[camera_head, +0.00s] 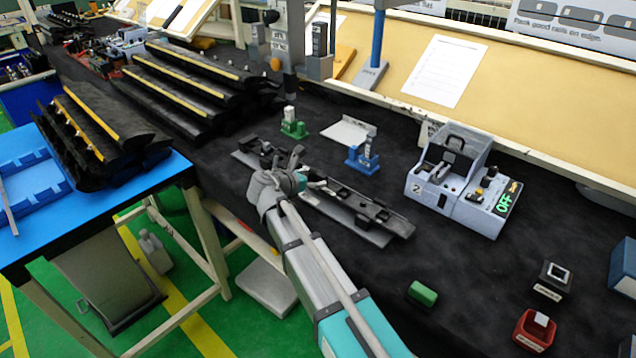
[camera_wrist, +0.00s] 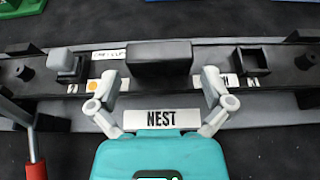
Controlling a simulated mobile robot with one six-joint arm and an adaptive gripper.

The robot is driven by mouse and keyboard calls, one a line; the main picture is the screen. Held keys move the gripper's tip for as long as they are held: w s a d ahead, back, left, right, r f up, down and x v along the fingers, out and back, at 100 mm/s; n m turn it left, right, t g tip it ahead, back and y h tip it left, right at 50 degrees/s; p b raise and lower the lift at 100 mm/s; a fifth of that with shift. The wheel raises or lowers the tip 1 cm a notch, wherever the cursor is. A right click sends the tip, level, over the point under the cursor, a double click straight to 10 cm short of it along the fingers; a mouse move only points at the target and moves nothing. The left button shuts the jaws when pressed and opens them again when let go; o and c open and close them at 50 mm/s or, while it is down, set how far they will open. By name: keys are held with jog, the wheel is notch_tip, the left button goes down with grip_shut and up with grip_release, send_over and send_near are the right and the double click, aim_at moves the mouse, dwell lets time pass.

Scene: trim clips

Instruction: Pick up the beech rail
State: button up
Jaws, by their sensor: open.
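No piece that I can tell for sure to be the beech rail shows. Pale yellow-tan strips lie along the black stepped rack (camera_head: 185,100) at the back left and along a second black rack (camera_head: 100,140) on the blue table. My gripper (camera_head: 297,182) is over the long dark fixture (camera_head: 375,211) on the black bench. In the wrist view my gripper (camera_wrist: 157,84) is open, its fingers apart on either side of a dark block (camera_wrist: 159,57) on the fixture. A white plate reading NEST (camera_wrist: 163,118) lies between the fingers. Nothing shows held.
A green stand (camera_head: 293,126), a blue stand (camera_head: 363,160) and a grey control box (camera_head: 465,185) stand behind the fixture. A green block (camera_head: 422,293), a black button box (camera_head: 553,280) and a red one (camera_head: 535,329) are at front right. Black bench between is clear.

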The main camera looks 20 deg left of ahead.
aim_at(318, 172)
jog(key=shift+b+x, duration=0.4)
jog(key=shift+x, duration=1.05)
jog(key=c, duration=1.1)
jog(key=shift+o, duration=0.2)
jog(key=shift+r, duration=0.15)
notch_tip(318, 172, up, 10)
jog(key=p, duration=1)
